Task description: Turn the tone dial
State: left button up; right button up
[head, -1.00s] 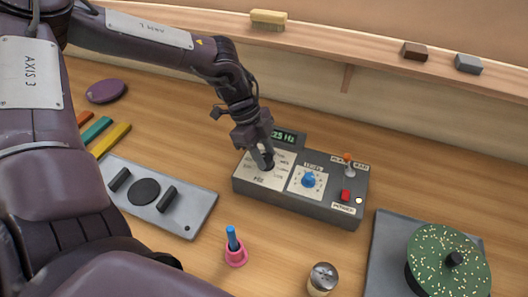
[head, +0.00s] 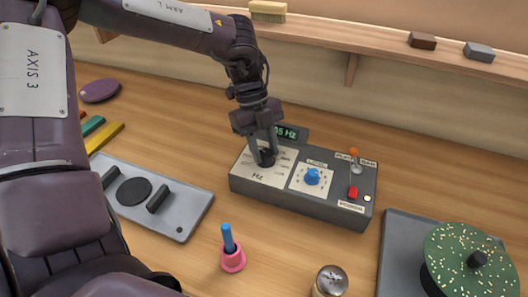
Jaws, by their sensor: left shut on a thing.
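The grey tone box (head: 303,187) stands on the wooden table. Its tone dial (head: 266,157) is a dark knob on the white Hz plate at the box's left. My left gripper (head: 264,153) comes down from above and is shut on the dial, its fingers on either side hiding part of it. The display (head: 289,133) behind shows digits ending in "5 Hz", its left end hidden by the gripper. A blue level knob (head: 312,176), a red power switch (head: 353,193) and an orange-tipped lever (head: 354,158) sit to the right. My right gripper is not in view.
A grey plate with black handles (head: 185,195) lies left of the box. A pink bell with blue handle (head: 232,259) and a metal-topped shaker (head: 331,281) stand in front. A green speckled disc (head: 470,262) is at right. A ledge (head: 340,45) runs behind.

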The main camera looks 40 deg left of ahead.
pick_arm(q)
jog(key=shift+m, duration=0.3)
jog(key=o, duration=1)
jog(key=shift+c, duration=0.2)
jog(key=b+v, duration=0.1)
jog(key=v, duration=0.6)
jog(key=shift+w+r, duration=0.15)
jog(key=shift+r, duration=0.2)
jog(key=shift+a, duration=0.1)
